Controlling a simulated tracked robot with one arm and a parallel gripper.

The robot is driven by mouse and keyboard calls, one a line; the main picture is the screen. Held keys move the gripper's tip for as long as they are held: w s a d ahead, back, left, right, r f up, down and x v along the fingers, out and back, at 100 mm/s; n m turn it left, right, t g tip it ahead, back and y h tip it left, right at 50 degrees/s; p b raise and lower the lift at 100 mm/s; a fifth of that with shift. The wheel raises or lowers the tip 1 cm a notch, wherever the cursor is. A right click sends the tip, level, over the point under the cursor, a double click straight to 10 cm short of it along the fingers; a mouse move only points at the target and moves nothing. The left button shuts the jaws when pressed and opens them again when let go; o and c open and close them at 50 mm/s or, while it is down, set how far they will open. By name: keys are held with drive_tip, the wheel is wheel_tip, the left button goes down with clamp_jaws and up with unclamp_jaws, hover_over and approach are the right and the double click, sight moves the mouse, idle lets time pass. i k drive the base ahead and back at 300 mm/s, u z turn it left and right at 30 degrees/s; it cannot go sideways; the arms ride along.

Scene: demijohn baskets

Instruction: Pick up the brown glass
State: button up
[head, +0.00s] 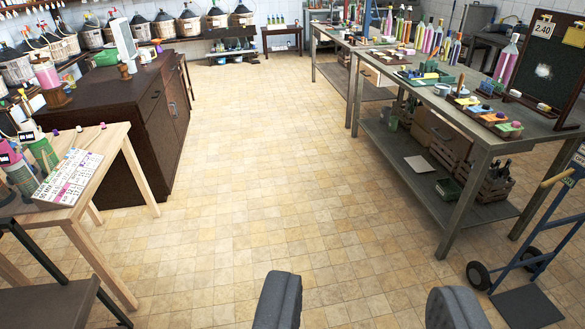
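My gripper (365,295) shows at the bottom of the head view as two thick dark grey fingers set wide apart. It is open, with only tiled floor visible between the fingers. I cannot pick out a brown glass for certain. Many small items on the tables are too small to tell apart. Dark bottles stand in a wooden crate (483,187) on the lower shelf of the right table, but their colour is unclear.
A long grey metal table (480,128) with bottles and small items runs along the right. A blue hand truck (540,262) stands at lower right. A dark brown cabinet (150,115) and a light wooden table (105,150) stand left. Tiled floor (270,170) between is clear.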

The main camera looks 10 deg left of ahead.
sight(141, 58)
drive_tip(key=i, duration=4)
drive_tip(key=u, duration=0.1)
drive_tip(key=i, duration=2.65)
drive_tip(key=u, duration=0.2)
drive_tip(key=i, duration=1.3)
drive_tip(key=u, duration=0.3)
drive_tip(key=i, duration=1.25)
drive_tip(key=u, duration=0.6)
drive_tip(key=i, duration=1.3)
drive_tip(key=u, duration=0.75)
